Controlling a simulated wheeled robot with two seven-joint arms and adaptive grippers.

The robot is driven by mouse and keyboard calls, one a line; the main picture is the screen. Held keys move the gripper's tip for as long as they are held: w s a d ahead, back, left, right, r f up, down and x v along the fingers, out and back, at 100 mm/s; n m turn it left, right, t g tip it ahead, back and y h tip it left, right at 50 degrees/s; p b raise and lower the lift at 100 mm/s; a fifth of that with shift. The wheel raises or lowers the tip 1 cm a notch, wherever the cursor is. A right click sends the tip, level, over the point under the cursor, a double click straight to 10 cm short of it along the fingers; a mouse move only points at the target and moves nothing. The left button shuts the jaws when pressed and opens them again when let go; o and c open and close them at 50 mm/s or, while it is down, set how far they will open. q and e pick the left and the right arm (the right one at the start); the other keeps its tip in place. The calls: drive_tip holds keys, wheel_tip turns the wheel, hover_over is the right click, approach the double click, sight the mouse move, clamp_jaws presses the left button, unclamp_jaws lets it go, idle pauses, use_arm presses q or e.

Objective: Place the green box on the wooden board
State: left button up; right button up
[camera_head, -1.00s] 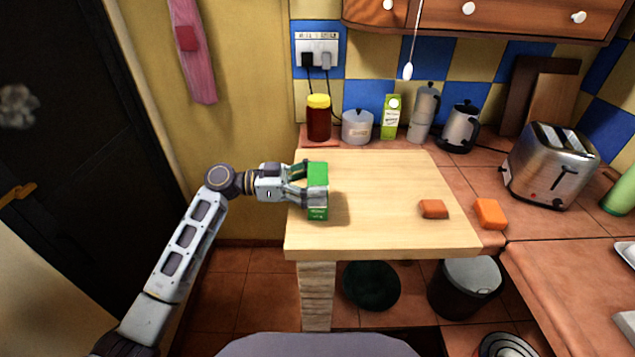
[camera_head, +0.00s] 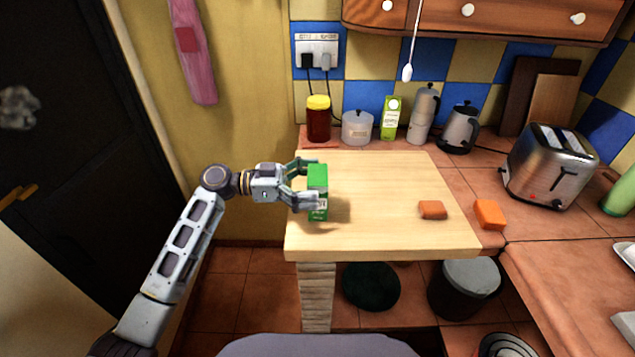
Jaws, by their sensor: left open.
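The green box (camera_head: 318,180) stands upright on the left part of the wooden board (camera_head: 385,225), near the board's left edge. My left gripper (camera_head: 307,183) comes in from the left and is open, with its fingers around the left side of the box. One finger is by the box's back edge and the other is in front of its lower left face. Whether a finger still touches the box cannot be told. My right gripper is not in view.
An orange-brown block (camera_head: 432,209) lies on the board's right part, and an orange sponge-like block (camera_head: 490,214) lies just off it. A toaster (camera_head: 550,165) stands at right. A jar (camera_head: 318,118), pot (camera_head: 357,127) and kettle (camera_head: 459,127) line the back. The board's middle is clear.

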use_arm(q)
drive_tip(key=a, duration=1.1)
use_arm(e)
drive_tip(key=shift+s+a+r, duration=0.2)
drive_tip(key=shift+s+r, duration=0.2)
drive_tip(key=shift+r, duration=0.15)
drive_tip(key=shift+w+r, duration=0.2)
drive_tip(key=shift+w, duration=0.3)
use_arm(q)
drive_tip(key=shift+a+f, duration=0.1)
drive_tip(key=shift+f, duration=0.05)
